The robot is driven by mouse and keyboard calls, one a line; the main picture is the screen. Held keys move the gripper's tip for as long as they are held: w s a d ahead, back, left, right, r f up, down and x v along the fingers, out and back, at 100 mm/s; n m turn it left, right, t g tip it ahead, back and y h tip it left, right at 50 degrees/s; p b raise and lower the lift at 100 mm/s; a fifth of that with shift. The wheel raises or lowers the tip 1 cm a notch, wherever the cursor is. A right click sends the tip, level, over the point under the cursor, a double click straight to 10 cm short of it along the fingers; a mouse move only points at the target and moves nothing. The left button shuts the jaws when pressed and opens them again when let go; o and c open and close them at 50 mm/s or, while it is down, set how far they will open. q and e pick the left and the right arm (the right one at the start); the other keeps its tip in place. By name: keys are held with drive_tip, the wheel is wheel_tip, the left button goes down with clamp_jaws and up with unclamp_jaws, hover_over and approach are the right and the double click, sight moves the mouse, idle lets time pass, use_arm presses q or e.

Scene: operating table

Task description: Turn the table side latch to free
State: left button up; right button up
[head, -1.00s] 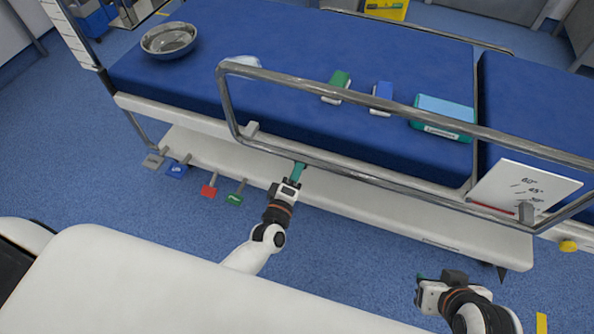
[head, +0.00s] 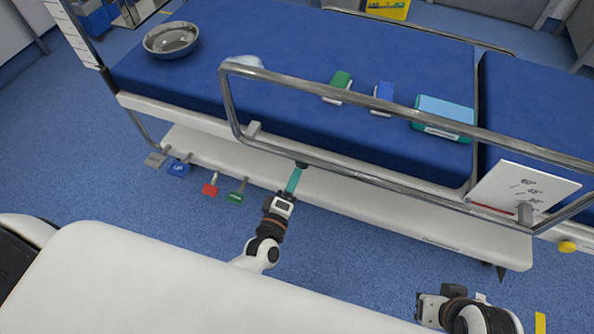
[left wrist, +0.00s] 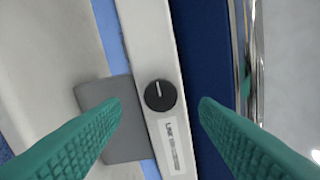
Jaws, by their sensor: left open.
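The side latch is a round black knob (left wrist: 160,95) with a white pointer line, on the pale side rail of the operating table. The pointer is nearly upright in the left wrist view. In the head view a small dark shape, seemingly the knob (head: 301,164), shows just beyond my left fingertips. My left gripper (head: 294,177) has teal fingers. In the left wrist view my left gripper (left wrist: 161,106) is open, with a fingertip on each side of the knob and visible gaps; it holds nothing. My right gripper (head: 424,303) is low at right, its fingers hardly visible.
A metal guard rail (head: 350,97) runs above the latch. A label (left wrist: 172,147) sits beside the knob, and a grey plate (left wrist: 108,118) lies behind the rail. Several coloured pedals (head: 210,189) stick out low at left. A steel bowl (head: 170,40) sits on the blue mattress.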

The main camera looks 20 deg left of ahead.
use_arm(q)
drive_tip(key=s, duration=0.8)
drive_tip(key=shift+a+p, duration=0.15)
drive_tip(key=shift+p, duration=0.3)
use_arm(e)
drive_tip(key=shift+s+d+r, duration=0.15)
drive_tip(key=shift+s+r, duration=0.3)
drive_tip(key=shift+s, duration=0.05)
